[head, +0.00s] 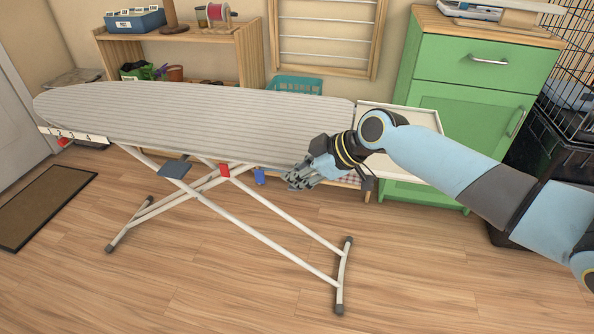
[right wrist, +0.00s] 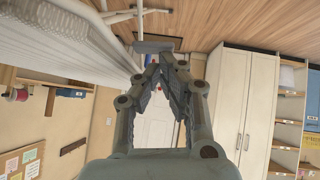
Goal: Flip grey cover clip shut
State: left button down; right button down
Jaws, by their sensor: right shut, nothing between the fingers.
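The ironing board (head: 200,115) with a striped pale cover stands on crossed white legs. A flat dark grey flap (head: 175,168), possibly the grey cover clip, hangs below its near edge, left of a red clip (head: 224,170) and a blue clip (head: 259,176). My right gripper (head: 298,180) is below the board's near edge, right of these clips, shut and empty. In the right wrist view its fingers (right wrist: 160,68) meet just below a grey flat piece (right wrist: 154,46); I cannot tell whether they touch it. My left gripper is out of view.
A white panel with small numbers (head: 72,134) is at the board's left end. A green cabinet (head: 460,115) and a dark wire cage (head: 560,125) stand at right. A wooden shelf (head: 180,45) is behind. The floor in front is clear.

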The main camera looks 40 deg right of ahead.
jog(key=f+n+t+h+b, duration=0.2)
jog(key=f+t+b, duration=0.1)
jog(key=f+n+t+h+b, duration=0.2)
jog(key=shift+s+a+f, duration=0.25)
jog(key=shift+s+a, duration=0.1)
jog(key=shift+a, duration=0.05)
dwell(0.7)
jog(key=shift+r, duration=0.2)
jog(key=shift+r+p, duration=0.55)
jog(key=shift+r, duration=0.1)
